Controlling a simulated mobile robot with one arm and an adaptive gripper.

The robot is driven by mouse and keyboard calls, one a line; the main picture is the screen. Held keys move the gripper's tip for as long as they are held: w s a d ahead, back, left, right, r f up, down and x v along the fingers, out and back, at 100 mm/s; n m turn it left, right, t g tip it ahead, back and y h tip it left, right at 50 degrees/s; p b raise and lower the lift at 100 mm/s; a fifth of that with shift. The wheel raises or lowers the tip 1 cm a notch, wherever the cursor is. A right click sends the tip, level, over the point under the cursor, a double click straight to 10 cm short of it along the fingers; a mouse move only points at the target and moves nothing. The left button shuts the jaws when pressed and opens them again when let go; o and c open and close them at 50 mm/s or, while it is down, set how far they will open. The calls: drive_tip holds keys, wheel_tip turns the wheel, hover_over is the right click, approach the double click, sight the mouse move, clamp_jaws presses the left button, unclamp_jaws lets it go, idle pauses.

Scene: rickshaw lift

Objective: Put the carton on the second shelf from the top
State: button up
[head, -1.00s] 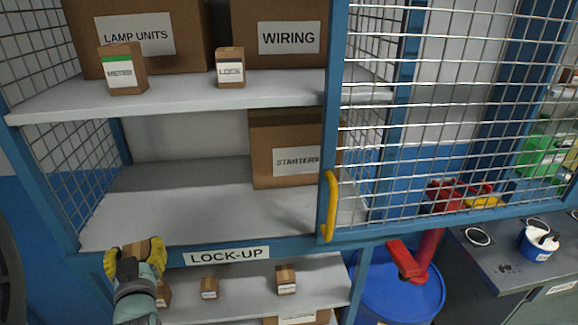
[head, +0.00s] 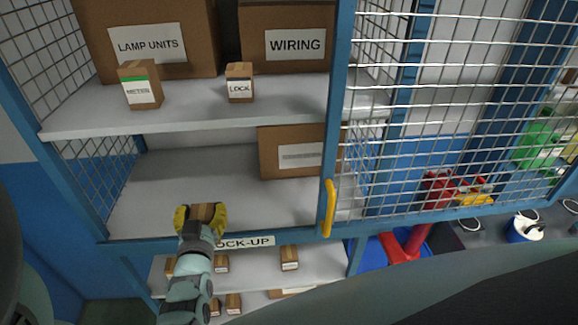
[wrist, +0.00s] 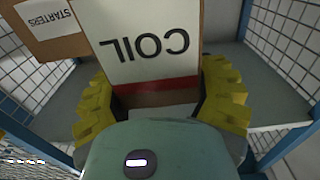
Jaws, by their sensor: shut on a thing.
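My gripper (head: 200,217) is shut on a small brown carton (wrist: 155,60) with a white COIL label and a red stripe. In the wrist view its yellow fingers are on both sides of the carton, and the label reads upside down. In the head view only the carton's top shows between the fingers. The gripper is at the front edge of the middle shelf (head: 150,190), above the LOCK-UP sign. The top shelf in view (head: 190,115) is above it. I cannot tell whether the carton touches the shelf.
A STARTERS box (head: 285,165) stands on the right of the middle shelf; its left part is bare. Small METER (head: 142,88) and LOCK (head: 239,85) cartons stand on the shelf above. A mesh door (head: 450,110) with a yellow handle (head: 327,208) is at the right.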

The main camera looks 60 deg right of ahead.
drive_tip(key=shift+w+d+f+b, duration=0.8)
drive_tip(key=shift+w+d, duration=0.4)
drive_tip(key=shift+w, duration=0.25)
drive_tip(key=shift+w+d+f+b, duration=0.65)
drive_tip(key=shift+w+d+b, duration=0.25)
drive_tip(key=shift+w+d, duration=0.45)
drive_tip(key=shift+w+d+f+b, duration=0.8)
drive_tip(key=shift+w+d, duration=0.25)
drive_tip(key=shift+w, duration=0.55)
drive_tip(key=shift+f, duration=0.1)
drive_tip(key=o, duration=1.4)
drive_tip(key=shift+a, duration=0.1)
